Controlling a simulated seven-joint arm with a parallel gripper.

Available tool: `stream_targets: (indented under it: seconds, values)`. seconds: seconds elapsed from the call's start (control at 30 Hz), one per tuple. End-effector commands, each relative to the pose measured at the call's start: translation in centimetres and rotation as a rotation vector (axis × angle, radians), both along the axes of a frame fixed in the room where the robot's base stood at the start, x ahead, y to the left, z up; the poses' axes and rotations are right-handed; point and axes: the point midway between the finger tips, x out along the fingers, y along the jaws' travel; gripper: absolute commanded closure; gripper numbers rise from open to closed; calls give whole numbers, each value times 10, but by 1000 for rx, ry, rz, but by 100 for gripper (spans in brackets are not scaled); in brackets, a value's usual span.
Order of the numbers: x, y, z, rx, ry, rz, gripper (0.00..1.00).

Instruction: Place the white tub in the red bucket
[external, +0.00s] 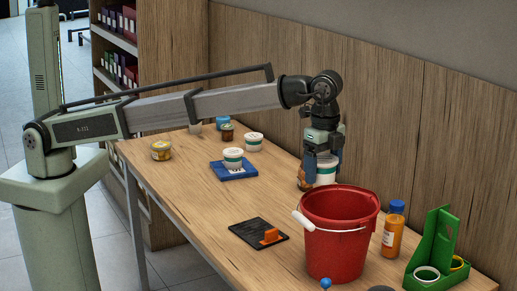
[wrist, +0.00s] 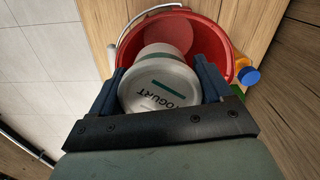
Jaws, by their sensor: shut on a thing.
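A white tub with a green band and the word YOGURT (wrist: 158,90) sits between the two fingers of my gripper (wrist: 159,70), which is shut on it. In the external view, my gripper (external: 322,163) holds the tub (external: 326,173) above the table, at the far side of the red bucket (external: 336,240). The tub's lower end is close to the bucket's rim; I cannot tell whether they touch. In the wrist view, the tub overlaps the opening of the red bucket (wrist: 208,40). The bucket stands upright, its white-gripped handle hanging on the near side.
Other white tubs stand on the blue tray (external: 233,172) and behind it (external: 254,142). An orange bottle with a blue cap (external: 393,232) and a green holder (external: 435,250) are right of the bucket. A black board with an orange piece (external: 258,236) lies left. A jar (external: 303,178) is partly hidden.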

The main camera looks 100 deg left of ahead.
Motion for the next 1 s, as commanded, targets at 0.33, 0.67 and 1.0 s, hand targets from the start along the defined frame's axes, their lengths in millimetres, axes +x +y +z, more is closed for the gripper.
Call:
stream_targets:
  seconds: [0.33, 0.67, 1.0]
  values:
    - [78, -40, -6, 0, 0, -180, 56]
    - [71, -38, -52, 0, 0, -175, 56]
    - [70, -37, -109, 0, 2, -174, 56]
